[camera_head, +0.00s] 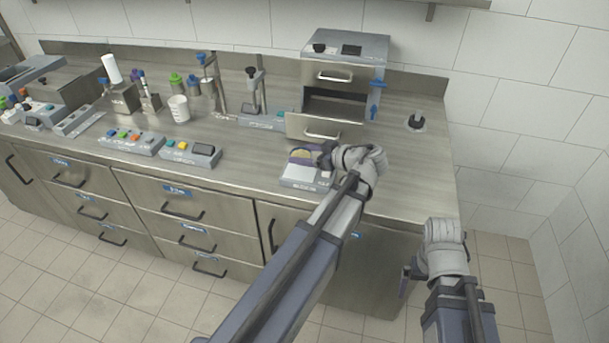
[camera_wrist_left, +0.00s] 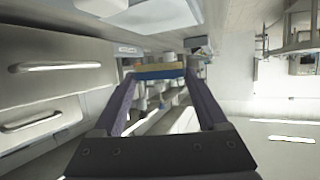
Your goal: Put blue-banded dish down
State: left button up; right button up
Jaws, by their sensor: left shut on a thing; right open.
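A shallow dish with tan contents and a blue band (camera_head: 301,156) is at the front of the counter. In the left wrist view the dish (camera_wrist_left: 160,72) spans the gap between my fingertips. My left gripper (camera_head: 314,155) is shut on the dish and reaches it from the right. The dish is over a pale grey device (camera_head: 303,181) at the counter's front edge; I cannot tell whether they touch. My gripper hides part of the dish. My right gripper (camera_head: 408,280) is open and empty, off the counter's front right.
A steel drawer cabinet (camera_head: 345,75) with pulled-out drawers stands just behind the dish. Button panels (camera_head: 191,152), a white cup (camera_head: 179,108) and stands (camera_head: 252,90) are to the left. A small black knob (camera_head: 416,122) is at the right. Counter right of the cabinet is mostly clear.

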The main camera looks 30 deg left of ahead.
aim_at(305, 172)
pick_arm(q)
jog(key=shift+f+b, duration=1.9)
jog(key=shift+f, duration=0.45)
pick_arm(e)
jog(key=shift+f, duration=2.35)
pick_arm(q)
jog(key=shift+f, duration=0.1)
jog(key=o, duration=1.2)
pick_arm(e)
jog(key=shift+f, duration=0.1)
pick_arm(q)
jog(key=shift+o, duration=0.2)
jog(key=shift+r, duration=0.25)
jog(key=p+v, duration=0.4)
jog(key=v, duration=0.8)
jog(key=shift+p, duration=0.35)
pick_arm(e)
notch_tip(305, 172, up, 5)
jog(key=shift+f, duration=0.1)
